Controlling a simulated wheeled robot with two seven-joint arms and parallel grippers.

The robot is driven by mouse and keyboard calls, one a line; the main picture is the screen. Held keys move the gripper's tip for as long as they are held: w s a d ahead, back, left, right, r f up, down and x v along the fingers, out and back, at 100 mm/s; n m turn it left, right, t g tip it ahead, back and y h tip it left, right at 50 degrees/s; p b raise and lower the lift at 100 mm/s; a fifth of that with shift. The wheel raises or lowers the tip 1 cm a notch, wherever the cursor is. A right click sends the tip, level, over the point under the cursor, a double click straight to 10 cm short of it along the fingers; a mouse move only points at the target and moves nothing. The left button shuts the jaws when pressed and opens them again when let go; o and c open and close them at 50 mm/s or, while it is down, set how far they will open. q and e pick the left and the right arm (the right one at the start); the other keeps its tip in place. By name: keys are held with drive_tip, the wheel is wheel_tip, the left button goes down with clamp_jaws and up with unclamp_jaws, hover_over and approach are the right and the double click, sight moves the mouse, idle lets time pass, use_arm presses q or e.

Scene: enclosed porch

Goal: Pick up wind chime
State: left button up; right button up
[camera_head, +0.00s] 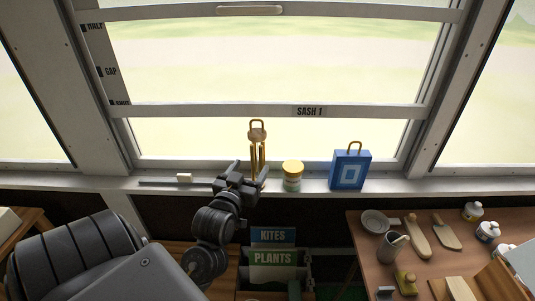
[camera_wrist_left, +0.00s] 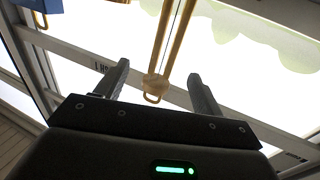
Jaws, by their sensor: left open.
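The wind chime (camera_head: 257,134), golden with a hanging loop, a round disc and long tubes, stands upright at the windowsill in the head view. My left gripper (camera_head: 251,172) is just in front of its lower end, which it partly hides. In the left wrist view the chime's disc and loop (camera_wrist_left: 156,86) appear beyond and between the two spread fingers of that gripper (camera_wrist_left: 158,88). The fingers are open and empty, and I see no contact. My right gripper is not in view.
On the sill (camera_head: 318,183), a yellow-lidded jar (camera_head: 292,176) stands just right of the chime, with a blue box (camera_head: 350,170) farther right. A small white block (camera_head: 184,177) lies left. Below are a labelled crate (camera_head: 272,258) and a cluttered wooden table (camera_head: 362,252).

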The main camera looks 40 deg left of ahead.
sight(255, 156)
use_arm(q)
drive_tip(key=shift+w+a+r, duration=0.35)
drive_tip(key=shift+a+r, duration=0.05)
drive_tip(key=shift+a, duration=0.15)
drive_tip(key=shift+p+x, duration=0.3)
drive_tip(key=shift+x, duration=0.7)
drive_tip(key=shift+w+a+f, duration=0.15)
drive_tip(key=shift+w+f, duration=0.25)
drive_tip(key=shift+w, duration=0.35)
drive_tip(key=shift+w+a, duration=0.1)
drive_tip(key=shift+w, duration=0.15)
drive_tip(key=shift+s, duration=0.1)
drive_tip(key=shift+w+a, duration=0.15)
drive_tip(key=shift+w, duration=0.2)
drive_tip(key=x, duration=0.1)
drive_tip(key=p+x, duration=0.1)
drive_tip(key=x, duration=0.2)
drive_tip(key=shift+w+a+f, duration=0.15)
drive_tip(key=shift+f, duration=0.15)
drive_tip(key=shift+c, duration=1.1)
drive_tip(key=c, duration=0.9)
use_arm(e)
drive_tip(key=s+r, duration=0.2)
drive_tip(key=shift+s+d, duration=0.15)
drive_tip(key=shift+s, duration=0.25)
